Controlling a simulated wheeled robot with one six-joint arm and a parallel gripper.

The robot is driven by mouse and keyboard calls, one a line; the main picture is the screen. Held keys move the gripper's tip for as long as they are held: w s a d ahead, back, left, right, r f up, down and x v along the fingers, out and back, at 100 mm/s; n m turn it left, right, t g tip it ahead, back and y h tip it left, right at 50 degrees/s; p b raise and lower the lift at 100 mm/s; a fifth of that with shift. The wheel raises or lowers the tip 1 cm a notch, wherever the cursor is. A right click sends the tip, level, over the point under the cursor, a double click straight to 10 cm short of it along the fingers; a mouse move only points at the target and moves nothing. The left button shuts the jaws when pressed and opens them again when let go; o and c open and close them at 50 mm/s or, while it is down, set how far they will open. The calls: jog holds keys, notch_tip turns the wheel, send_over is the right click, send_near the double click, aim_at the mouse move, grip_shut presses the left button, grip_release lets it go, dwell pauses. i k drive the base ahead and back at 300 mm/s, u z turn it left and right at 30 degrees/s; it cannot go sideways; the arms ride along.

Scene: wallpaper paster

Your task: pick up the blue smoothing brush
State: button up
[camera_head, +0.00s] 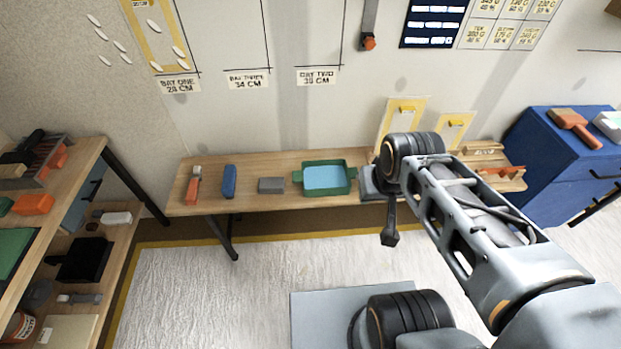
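A blue, narrow, upright-looking block (229,181) lies on the wooden bench and is the likely blue smoothing brush; its bristles cannot be made out. It sits between an orange-handled tool (193,186) and a grey block (271,185). My gripper (390,238) hangs at the end of my arm in front of the bench, well to the right of the blue brush and apart from it. It is seen small and dark, and whether its fingers are open or shut cannot be made out.
The wooden bench (260,207) also holds a green tray (327,178) with a light blue inside. A shelf unit (92,160) with tools stands at left. A blue cabinet (560,160) with an orange brush (573,125) stands at right. Pale floor (215,290) before the bench is clear.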

aim_at(230, 176)
jog(key=k, duration=0.6)
jog(key=u, duration=0.65)
jog(key=i, duration=0.55)
jog(key=u, duration=0.75)
jog(key=i, duration=1.25)
jog(key=z, duration=0.4)
